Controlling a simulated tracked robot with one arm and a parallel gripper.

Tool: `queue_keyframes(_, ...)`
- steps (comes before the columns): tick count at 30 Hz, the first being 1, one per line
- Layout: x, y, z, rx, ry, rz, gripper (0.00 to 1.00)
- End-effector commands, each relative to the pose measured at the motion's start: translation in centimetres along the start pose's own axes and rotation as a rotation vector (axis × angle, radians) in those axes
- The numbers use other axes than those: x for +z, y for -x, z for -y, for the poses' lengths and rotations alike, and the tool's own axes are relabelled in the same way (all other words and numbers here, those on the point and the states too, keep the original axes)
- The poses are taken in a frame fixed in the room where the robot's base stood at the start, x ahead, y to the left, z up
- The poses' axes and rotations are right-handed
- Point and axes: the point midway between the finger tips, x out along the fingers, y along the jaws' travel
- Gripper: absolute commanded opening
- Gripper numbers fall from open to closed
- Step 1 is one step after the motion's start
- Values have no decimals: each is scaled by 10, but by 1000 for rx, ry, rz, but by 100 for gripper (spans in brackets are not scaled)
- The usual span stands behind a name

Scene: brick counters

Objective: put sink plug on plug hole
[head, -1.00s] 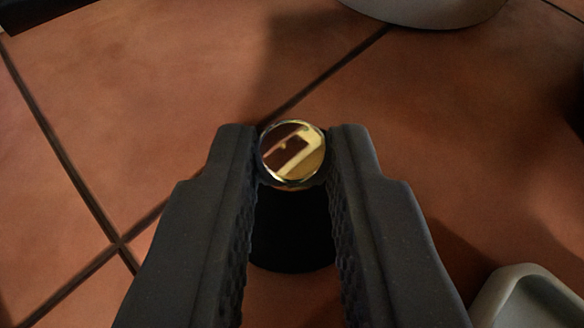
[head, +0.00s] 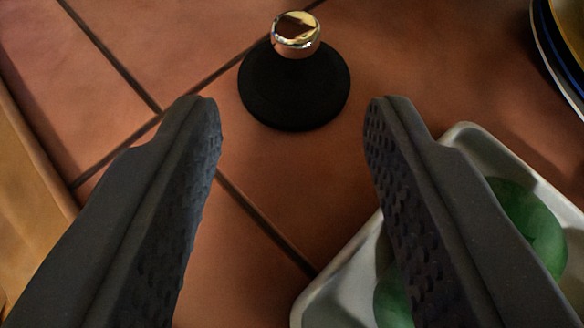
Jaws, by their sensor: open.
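The sink plug (head: 295,92) is a black disc with a shiny gold knob on top. It stands upright on the terracotta tiles at the top middle of the head view. My gripper (head: 292,104) is open, with its dark textured fingers wide apart and nothing between them. The plug lies just beyond the fingertips, apart from both. No plug hole shows in this view.
A pale tray (head: 340,282) with green round things (head: 528,222) in it is at the lower right, partly behind my right finger. Stacked dishes (head: 565,45) stand at the upper right. A wooden edge (head: 28,190) runs along the left. The tiles around the plug are clear.

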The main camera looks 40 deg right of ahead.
Motion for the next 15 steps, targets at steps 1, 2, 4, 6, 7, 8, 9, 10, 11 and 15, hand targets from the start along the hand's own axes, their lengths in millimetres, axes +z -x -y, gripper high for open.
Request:
queue_keyframes(1,-3,9,0,-1,1,-4,40)
queue_keyframes(2,-4,14,0,-1,1,-6,40)
queue_keyframes(4,-6,24,0,0,0,-11,40)
queue_keyframes(6,-7,34,-1,1,-2,-12,40)
queue_keyframes(7,-6,38,0,1,-2,-12,40)
queue_keyframes(8,-6,41,0,1,-2,-12,40)
queue_keyframes(9,-6,45,0,1,-2,-12,40)
queue_keyframes(10,-6,48,0,1,-2,-13,40)
queue_keyframes(11,-7,50,0,1,-2,-13,40)
queue_keyframes(15,-8,58,-1,2,-3,-16,40)
